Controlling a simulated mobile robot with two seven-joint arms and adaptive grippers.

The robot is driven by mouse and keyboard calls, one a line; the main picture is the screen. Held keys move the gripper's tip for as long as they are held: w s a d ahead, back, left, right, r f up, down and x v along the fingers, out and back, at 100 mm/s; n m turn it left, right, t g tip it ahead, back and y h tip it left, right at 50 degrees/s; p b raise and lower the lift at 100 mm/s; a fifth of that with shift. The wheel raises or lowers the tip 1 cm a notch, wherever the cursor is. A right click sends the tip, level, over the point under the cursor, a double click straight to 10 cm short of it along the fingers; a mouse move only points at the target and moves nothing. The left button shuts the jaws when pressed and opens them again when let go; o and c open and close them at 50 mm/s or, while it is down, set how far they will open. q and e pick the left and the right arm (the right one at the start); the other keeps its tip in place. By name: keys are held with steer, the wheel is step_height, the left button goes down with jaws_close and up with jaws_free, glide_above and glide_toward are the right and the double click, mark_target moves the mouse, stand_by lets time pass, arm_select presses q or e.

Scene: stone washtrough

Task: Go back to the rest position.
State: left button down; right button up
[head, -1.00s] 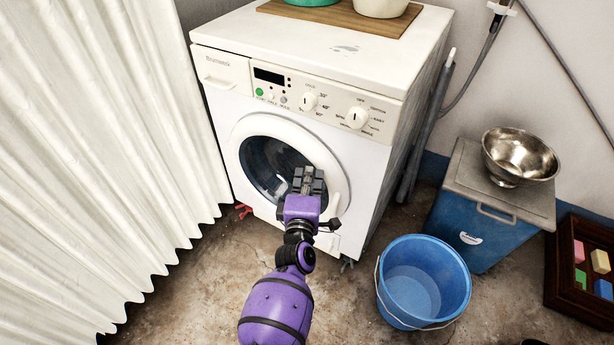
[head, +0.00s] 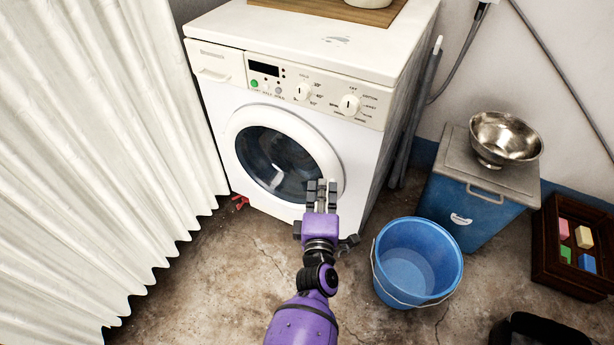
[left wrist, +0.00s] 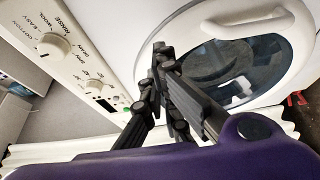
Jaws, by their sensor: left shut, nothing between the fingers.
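My left gripper (head: 321,187) is in front of the lower right part of the white washing machine's round door (head: 280,155) in the head view. It is shut and empty. The door is shut, and dark glass shows inside its white ring. In the left wrist view the gripper's dark fingers (left wrist: 160,55) meet at the tips, with the door (left wrist: 240,65) and its white handle behind them. From these views I cannot tell whether the fingers touch the door. My right gripper is not in view.
A blue bucket (head: 417,265) stands on the floor right of my left arm. A blue box (head: 470,205) with a steel bowl (head: 505,138) on it stands behind the bucket. A white curtain (head: 100,160) hangs at left. A dark wooden crate (head: 548,252) with coloured blocks is at right.

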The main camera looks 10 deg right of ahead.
arm_select(q)
steer(key=shift+s+d, duration=0.5)
steer(key=shift+s, duration=0.2)
